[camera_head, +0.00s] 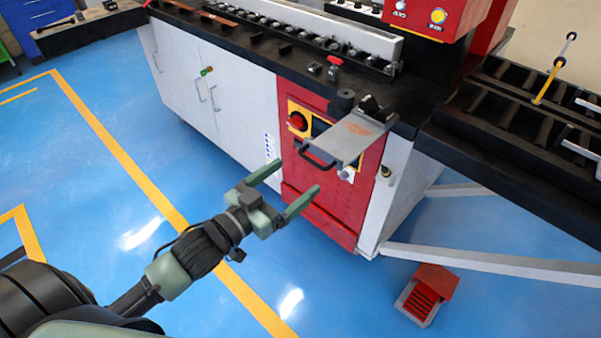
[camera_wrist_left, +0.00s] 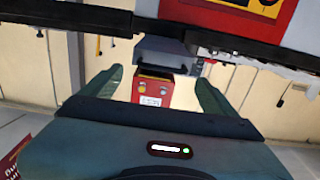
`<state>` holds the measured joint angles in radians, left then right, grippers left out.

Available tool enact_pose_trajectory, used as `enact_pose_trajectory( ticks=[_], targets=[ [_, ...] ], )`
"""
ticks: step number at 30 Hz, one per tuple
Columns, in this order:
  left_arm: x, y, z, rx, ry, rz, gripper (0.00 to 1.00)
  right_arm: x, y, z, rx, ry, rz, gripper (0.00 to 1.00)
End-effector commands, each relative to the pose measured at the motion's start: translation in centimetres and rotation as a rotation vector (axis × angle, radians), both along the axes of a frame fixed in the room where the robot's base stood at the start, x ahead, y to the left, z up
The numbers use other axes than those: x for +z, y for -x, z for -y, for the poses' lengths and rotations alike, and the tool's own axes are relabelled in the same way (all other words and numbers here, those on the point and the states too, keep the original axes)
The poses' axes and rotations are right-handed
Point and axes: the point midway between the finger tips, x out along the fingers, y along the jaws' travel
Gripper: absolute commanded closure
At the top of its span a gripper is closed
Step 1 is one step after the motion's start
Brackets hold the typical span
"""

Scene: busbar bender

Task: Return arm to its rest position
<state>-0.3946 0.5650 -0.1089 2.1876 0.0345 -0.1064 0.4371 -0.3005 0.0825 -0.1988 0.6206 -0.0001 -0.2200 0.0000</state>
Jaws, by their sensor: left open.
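My left gripper (camera_head: 290,188) comes in from the lower left in the head view. Its two green fingers are spread apart with nothing between them. It hangs over the blue floor in front of the machine's red panel, apart from it. In the left wrist view, the two fingers (camera_wrist_left: 160,92) stand wide on either side of a distant red and yellow box (camera_wrist_left: 153,91). The busbar bender (camera_head: 235,90) has white cabinet doors, a black top and a red control panel. My right gripper is not in view.
A grey plate with a black handle (camera_head: 345,140) juts out from the machine's front edge, close beyond my left gripper. A red foot pedal (camera_head: 427,292) sits on the floor at right. A black roller table (camera_head: 530,120) extends right. The floor (camera_head: 120,180) at left is clear.

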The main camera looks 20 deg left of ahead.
Motion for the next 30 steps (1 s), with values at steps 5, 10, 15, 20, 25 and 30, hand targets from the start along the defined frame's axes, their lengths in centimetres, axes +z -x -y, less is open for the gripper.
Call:
enact_pose_trajectory(
  ticks=[5, 10, 15, 20, 25, 30],
  targets=[
    [0.1, 0.4, -0.2, 0.000, 0.000, 0.000, 0.11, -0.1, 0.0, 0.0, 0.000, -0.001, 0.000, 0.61],
    [0.1, 0.4, -0.2, 0.000, 0.000, 0.001, 0.11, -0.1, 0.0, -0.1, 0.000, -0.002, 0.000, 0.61],
    [0.1, 0.4, -0.1, 0.000, 0.000, 0.001, 0.11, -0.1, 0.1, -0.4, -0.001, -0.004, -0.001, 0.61],
    [-1.4, 0.1, -0.7, 0.017, -0.007, -0.023, 0.11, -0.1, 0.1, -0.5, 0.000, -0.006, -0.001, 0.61],
    [-9.6, -0.7, -3.5, 0.100, -0.054, -0.158, 0.11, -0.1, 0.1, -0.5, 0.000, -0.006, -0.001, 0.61],
    [-22.1, 0.9, -6.8, 0.196, -0.127, -0.374, 0.11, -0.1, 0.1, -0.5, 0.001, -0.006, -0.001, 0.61]
  ],
)
